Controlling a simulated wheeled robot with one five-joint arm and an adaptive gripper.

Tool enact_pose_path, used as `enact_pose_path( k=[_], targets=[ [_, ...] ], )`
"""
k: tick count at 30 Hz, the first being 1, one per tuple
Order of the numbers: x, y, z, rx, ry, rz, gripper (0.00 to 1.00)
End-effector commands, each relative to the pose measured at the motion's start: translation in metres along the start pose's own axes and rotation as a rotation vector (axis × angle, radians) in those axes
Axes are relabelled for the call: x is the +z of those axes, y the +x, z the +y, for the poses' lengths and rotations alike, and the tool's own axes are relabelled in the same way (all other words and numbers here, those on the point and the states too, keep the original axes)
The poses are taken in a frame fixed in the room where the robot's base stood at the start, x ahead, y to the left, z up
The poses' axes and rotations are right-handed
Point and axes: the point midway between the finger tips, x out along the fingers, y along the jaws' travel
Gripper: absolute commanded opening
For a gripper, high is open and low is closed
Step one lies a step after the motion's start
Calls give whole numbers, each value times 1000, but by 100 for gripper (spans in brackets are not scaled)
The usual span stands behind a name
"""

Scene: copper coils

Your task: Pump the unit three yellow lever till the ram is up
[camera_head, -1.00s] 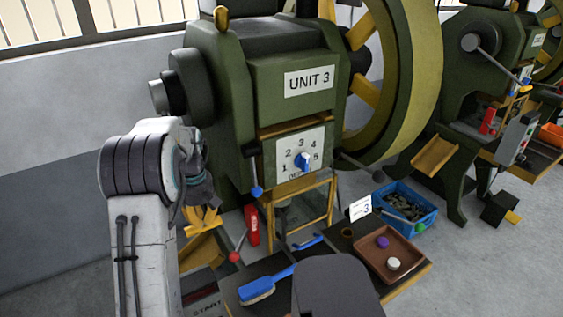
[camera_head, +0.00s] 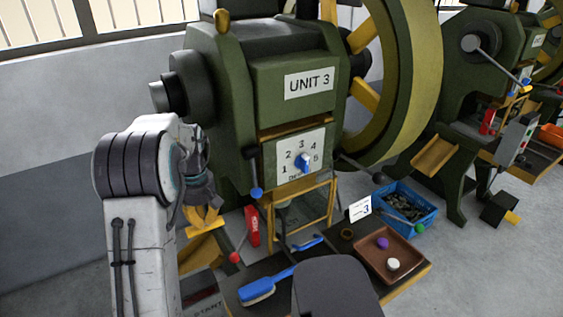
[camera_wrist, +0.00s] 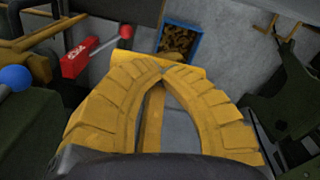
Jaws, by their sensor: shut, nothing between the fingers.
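Unit three is a green press (camera_head: 295,105) with a "UNIT 3" label, in the middle of the head view. My gripper (camera_head: 204,222) has yellow fingers and hangs at its lower left. In the wrist view my gripper (camera_wrist: 163,72) is shut, its fingertips together and empty. A yellow piece (camera_wrist: 190,72) shows just beyond the tips and a yellow strip lies between the curved fingers; I cannot tell whether either is the lever, or whether they touch. A slanted yellow part (camera_head: 200,254) is below my gripper in the head view. I cannot make out the ram.
A red-ball lever (camera_head: 235,257) on a red labelled body (camera_head: 252,226) and a blue-ball lever (camera_head: 257,193) are right of my gripper. A blue brush (camera_head: 258,291), a brown tray (camera_head: 417,273) and a blue bin (camera_head: 427,221) stand farther right.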

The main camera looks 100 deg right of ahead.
Motion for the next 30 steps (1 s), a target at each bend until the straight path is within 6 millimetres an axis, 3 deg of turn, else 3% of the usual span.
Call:
enact_pose_path(
  k=[12, 23, 30],
  targets=[
    [22, -41, -12, 3, 0, 2, 0],
    [26, -47, -15, 2, 0, 2, 0],
    [30, -64, -16, 4, 0, 3, 0]
  ],
)
